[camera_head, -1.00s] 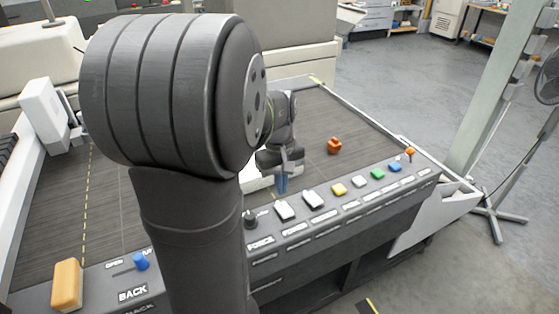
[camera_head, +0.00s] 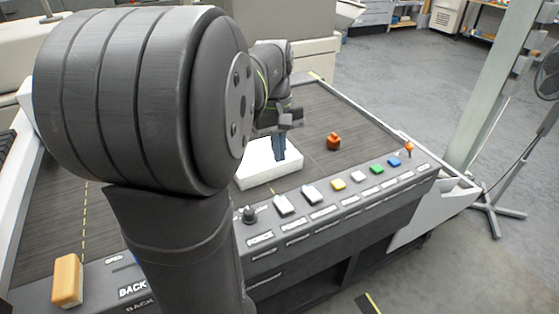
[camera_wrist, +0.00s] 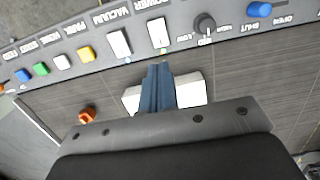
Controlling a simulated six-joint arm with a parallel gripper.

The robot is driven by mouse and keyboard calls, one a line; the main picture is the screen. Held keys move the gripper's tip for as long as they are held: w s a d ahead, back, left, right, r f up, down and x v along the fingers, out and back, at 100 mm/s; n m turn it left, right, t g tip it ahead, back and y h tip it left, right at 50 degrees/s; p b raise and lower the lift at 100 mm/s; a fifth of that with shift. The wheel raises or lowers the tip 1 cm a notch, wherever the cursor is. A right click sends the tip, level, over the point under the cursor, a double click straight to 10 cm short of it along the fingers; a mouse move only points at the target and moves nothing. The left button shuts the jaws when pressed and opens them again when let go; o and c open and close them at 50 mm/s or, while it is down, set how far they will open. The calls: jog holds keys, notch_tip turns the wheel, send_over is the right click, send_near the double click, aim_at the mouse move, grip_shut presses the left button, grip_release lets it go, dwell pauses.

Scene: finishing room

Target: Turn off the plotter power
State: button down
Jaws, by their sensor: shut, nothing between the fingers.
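The plotter's control panel (camera_head: 345,195) runs along the front edge of its dark bed. The white rocker switch labelled POWER (camera_head: 283,205) sits between a black knob (camera_head: 250,215) and another white rocker, labelled VACUUM (camera_head: 312,194). In the wrist view the power rocker (camera_wrist: 157,33) has a small lit dot at its bed-side end; which way it is tipped I cannot tell. My gripper (camera_head: 280,154), with blue fingers, is shut and empty. It is above the bed, behind the power rocker and apart from it. In the wrist view its fingertips (camera_wrist: 159,68) point towards that rocker.
A white block (camera_head: 258,176) lies on the bed beneath the fingers. An orange object (camera_head: 333,141) is to its right. Yellow (camera_head: 338,186), green (camera_head: 377,169) and blue (camera_head: 394,162) controls line the panel's right part. A tan block (camera_head: 67,280) sits at the panel's left.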

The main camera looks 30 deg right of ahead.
aim_at(284, 207)
jog(key=shift+s, duration=0.3)
jog(key=f, duration=0.4)
jog(key=s+f, duration=0.1)
jog(key=f, duration=0.4)
jog(key=s+f, duration=0.1)
jog(key=f, duration=0.3)
jog(key=shift+f, duration=0.4)
jog(key=shift+s, duration=0.1)
jog(key=shift+s+f+t, duration=0.15)
jog(key=shift+f+t, duration=0.1)
jog(key=shift+t, duration=0.05)
